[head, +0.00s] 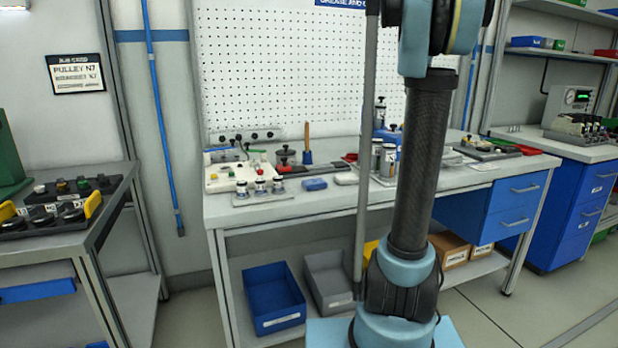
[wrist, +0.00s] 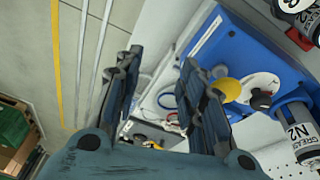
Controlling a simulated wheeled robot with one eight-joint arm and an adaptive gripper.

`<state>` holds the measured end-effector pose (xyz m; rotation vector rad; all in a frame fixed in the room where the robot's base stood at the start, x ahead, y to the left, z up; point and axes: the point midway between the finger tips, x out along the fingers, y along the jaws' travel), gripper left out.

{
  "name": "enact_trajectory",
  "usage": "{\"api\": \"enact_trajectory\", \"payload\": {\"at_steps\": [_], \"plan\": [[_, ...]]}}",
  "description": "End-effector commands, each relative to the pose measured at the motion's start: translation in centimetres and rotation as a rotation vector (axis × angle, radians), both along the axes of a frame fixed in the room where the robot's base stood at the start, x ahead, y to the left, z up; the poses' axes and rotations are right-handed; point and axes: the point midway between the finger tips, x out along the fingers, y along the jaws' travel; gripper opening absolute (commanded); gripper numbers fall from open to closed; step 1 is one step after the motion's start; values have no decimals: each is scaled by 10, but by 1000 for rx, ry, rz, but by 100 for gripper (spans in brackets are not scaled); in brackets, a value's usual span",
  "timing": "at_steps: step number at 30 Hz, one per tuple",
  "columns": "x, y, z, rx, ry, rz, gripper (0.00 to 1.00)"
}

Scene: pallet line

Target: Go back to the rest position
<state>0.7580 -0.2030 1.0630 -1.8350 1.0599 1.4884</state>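My gripper (wrist: 160,95) shows in the wrist view with its two dark ridged fingers apart and nothing between them. In the head view my arm stands upright at right of centre, in front of the workbench (head: 250,215), and runs out of the top of the picture. The gripper itself is outside the head view. Past the right finger, the wrist view shows a blue surface (wrist: 230,45) with a yellow round part (wrist: 228,90) and a white disc with a dark knob (wrist: 260,90). A grey canister labelled N2 grease (wrist: 297,128) stands close by at the right.
The workbench carries a white tray of small parts (head: 225,180), a blue block (head: 314,184) and grey canisters (head: 377,155). Blue (head: 272,300) and grey bins (head: 330,282) sit below. A side table (head: 95,225) stands left, a blue drawer cabinet (head: 575,215) right. Open floor lies front right.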

Motion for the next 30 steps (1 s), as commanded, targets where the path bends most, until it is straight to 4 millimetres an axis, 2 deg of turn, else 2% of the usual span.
{"api": "enact_trajectory", "payload": {"at_steps": [1,6,17,23,30], "plan": [[-15,13,-7,4,2,39,37],[-57,51,-31,20,10,172,37],[-140,111,-92,43,19,422,37],[-193,142,-139,55,21,582,37],[-255,174,-206,67,21,774,37]]}}
